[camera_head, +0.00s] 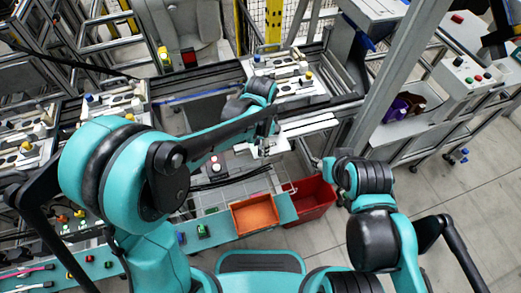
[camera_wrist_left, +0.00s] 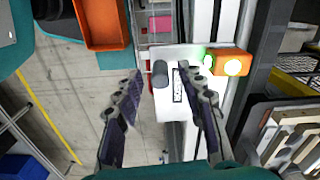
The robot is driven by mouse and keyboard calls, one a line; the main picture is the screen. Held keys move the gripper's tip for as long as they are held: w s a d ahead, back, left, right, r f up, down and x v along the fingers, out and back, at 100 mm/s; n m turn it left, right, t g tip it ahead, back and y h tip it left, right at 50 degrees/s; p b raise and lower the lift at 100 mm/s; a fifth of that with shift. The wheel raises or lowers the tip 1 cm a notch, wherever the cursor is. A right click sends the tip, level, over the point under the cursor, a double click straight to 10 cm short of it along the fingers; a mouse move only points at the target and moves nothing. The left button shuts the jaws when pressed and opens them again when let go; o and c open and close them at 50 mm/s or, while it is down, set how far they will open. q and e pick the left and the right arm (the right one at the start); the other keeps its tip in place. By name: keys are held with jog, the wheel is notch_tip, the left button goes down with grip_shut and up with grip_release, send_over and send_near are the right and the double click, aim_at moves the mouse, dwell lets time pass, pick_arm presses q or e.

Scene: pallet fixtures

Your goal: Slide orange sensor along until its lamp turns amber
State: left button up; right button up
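The orange sensor (camera_wrist_left: 243,56) is a small box at the right end of a white block (camera_wrist_left: 176,106) in the left wrist view. A round lamp on its face glows yellow-amber, and a green light (camera_wrist_left: 208,60) glows just left of it. A dark grey peg (camera_wrist_left: 160,74) stands on the white block. My left gripper (camera_wrist_left: 160,92) is open, its two dark fingers apart with the block and peg between or beyond them; contact cannot be told. In the head view my left gripper (camera_head: 268,142) is over the rail area, and the sensor cannot be made out.
An orange tray (camera_head: 255,215) and a red bin (camera_head: 312,199) stand in front of the rail. A pallet fixture (camera_head: 286,68) sits on the conveyor behind. My right gripper (camera_head: 322,163) is near a grey post, its fingers too small to read.

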pick_arm(q)
jog(key=shift+f, duration=0.85)
grip_shut()
jog(key=w+d, duration=0.3)
jog(key=d, duration=0.7)
jog(key=shift+w+d, duration=0.15)
grip_release()
